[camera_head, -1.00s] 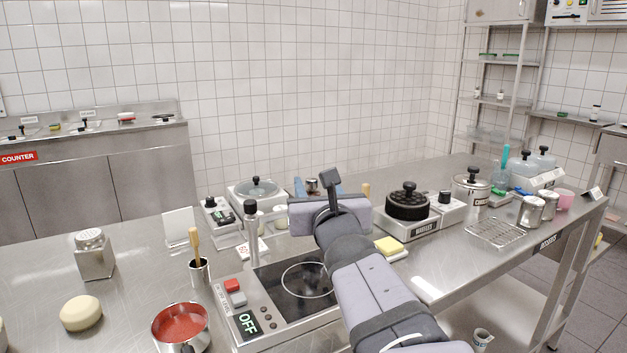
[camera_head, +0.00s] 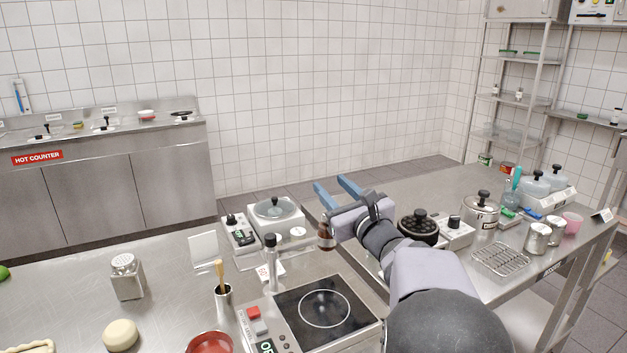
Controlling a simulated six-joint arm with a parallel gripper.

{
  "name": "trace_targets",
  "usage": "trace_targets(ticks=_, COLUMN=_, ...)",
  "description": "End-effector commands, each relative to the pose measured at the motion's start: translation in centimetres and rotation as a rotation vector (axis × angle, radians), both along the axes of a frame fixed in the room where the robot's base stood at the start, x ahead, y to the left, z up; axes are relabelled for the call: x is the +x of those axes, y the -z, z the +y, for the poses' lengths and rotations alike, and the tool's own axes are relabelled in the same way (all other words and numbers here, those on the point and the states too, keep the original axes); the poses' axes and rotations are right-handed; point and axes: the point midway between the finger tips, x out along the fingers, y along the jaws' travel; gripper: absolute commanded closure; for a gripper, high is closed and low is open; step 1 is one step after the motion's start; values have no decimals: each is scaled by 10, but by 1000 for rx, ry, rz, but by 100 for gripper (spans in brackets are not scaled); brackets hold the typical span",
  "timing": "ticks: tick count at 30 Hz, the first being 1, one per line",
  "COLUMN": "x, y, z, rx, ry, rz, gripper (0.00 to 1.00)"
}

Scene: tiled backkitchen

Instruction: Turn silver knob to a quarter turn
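My gripper (camera_head: 338,190) has two blue fingers, spread apart with nothing visible between them. It reaches over the far side of the steel table, pointing away and to the left. No knob in view is clearly silver. A small dark-topped knob (camera_head: 231,217) stands on the control box (camera_head: 243,238) left of the gripper. Another dark-topped knob (camera_head: 454,220) is on the unit beside the black round cooker (camera_head: 418,228), right of the gripper. The gripper appears apart from both. My arm hides part of the table's middle.
A glass-lidded appliance (camera_head: 275,207) stands left of the gripper. A brown bottle (camera_head: 326,236) is close below it. A black hotplate (camera_head: 320,308), a tall grinder (camera_head: 271,262) and a brush holder (camera_head: 223,300) stand nearer. A lidded pot (camera_head: 482,210) and wire rack (camera_head: 499,258) are at right.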

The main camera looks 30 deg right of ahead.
Motion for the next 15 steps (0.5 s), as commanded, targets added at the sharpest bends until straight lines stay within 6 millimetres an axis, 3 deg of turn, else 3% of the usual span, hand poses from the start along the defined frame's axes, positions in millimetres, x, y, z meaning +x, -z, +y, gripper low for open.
trace_targets(ticks=1, x=2, y=-10, z=-5, rx=5, ry=-40, rz=12, gripper=61)
trace_targets(ticks=7, x=-6, y=0, z=-2, rx=51, ry=-229, rz=33, gripper=61)
trace_targets(ticks=15, x=-39, y=11, z=9, rx=176, ry=-454, rz=52, gripper=61)
